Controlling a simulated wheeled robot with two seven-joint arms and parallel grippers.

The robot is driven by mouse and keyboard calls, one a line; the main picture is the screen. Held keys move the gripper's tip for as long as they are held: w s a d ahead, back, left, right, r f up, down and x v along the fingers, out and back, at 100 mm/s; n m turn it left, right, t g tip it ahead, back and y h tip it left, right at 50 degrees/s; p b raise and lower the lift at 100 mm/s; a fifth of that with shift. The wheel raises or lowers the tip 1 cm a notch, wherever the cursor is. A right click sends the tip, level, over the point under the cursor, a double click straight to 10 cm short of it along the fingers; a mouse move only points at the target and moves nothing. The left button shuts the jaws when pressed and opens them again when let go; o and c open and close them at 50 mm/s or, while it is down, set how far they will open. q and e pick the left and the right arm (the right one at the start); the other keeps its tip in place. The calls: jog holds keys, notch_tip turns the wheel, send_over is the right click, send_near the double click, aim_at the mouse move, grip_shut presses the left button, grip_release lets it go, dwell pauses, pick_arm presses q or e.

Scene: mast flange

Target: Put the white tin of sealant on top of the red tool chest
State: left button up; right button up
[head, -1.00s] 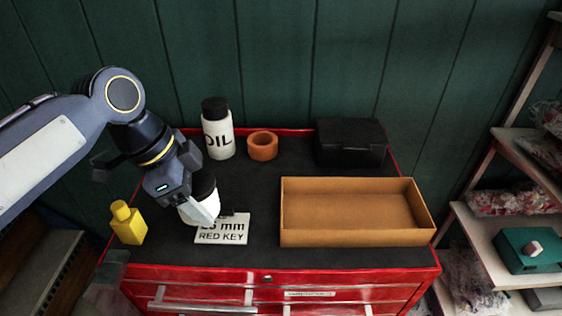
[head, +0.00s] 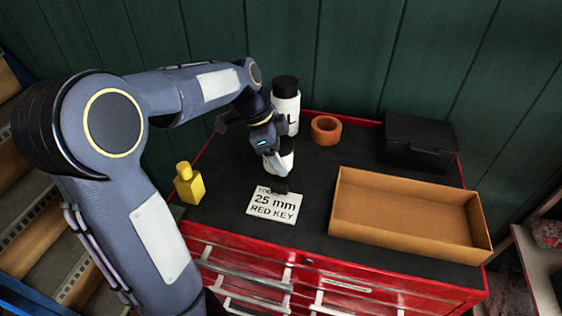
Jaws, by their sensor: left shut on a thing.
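The white tin (head: 287,162) has a dark top and is partly hidden by my left gripper (head: 277,160). The left gripper is shut on it, reaching down from above. The tin is over the black top mat of the red tool chest (head: 330,278), behind the white card and in front of the oil bottle. I cannot tell whether its base touches the mat. My right gripper is not in view.
Mat between card and ring is bare.

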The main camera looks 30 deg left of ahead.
pick_arm(q)
jog(key=shift+w+a+f, duration=0.1)
jog(key=shift+w+f, duration=0.05)
jog(key=shift+f, duration=1.55)
jog(key=shift+f, duration=0.15)
jog(key=o, duration=0.9)
